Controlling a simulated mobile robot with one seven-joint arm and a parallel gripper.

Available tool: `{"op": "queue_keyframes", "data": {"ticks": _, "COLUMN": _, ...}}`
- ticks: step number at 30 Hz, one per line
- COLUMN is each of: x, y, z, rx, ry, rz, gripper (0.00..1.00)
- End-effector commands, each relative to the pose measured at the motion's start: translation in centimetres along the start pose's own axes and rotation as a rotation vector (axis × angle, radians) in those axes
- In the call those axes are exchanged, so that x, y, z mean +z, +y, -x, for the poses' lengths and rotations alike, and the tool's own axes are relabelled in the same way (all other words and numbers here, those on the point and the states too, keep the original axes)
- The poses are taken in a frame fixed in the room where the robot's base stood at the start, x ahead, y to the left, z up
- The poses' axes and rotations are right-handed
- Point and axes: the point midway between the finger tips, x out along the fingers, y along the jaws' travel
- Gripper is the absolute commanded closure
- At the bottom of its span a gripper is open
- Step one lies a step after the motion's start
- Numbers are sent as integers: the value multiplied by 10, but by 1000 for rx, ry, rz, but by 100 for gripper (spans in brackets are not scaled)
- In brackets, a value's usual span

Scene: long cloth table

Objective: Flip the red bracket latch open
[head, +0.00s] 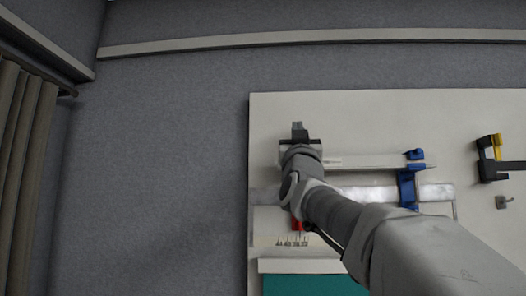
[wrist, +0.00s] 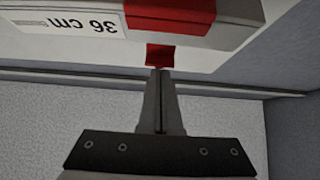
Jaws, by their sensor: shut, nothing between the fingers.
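In the wrist view a red bracket (wrist: 190,14) wraps around a pale bar with a "36 cm" label that reads upside down. A small red latch tab (wrist: 158,54) sticks out from its edge. My gripper (wrist: 160,72) is shut and empty, its fingertips right at the end of the tab. I cannot tell whether they touch it. In the head view my gripper (head: 298,127) shows dark at the upper left of the board. A bit of red (head: 296,223) shows beside my arm lower down; I cannot tell whether it belongs to the same bracket.
A pale board (head: 390,115) on the grey wall carries bars with a blue clamp (head: 407,187) and a black and yellow clamp (head: 488,165). A small hook (head: 503,202) is below that. A teal panel (head: 310,285) is at the bottom. The wall left of the board is bare.

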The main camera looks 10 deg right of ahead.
Motion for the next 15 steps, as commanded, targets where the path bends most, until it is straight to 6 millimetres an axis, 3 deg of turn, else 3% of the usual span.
{"op": "queue_keyframes", "data": {"ticks": 6, "x": 1, "y": 0, "z": -14, "rx": 0, "ry": 0, "rz": 0, "gripper": 100}}
{"op": "queue_keyframes", "data": {"ticks": 15, "x": 2, "y": 0, "z": -19, "rx": 0, "ry": 0, "rz": -1, "gripper": 100}}
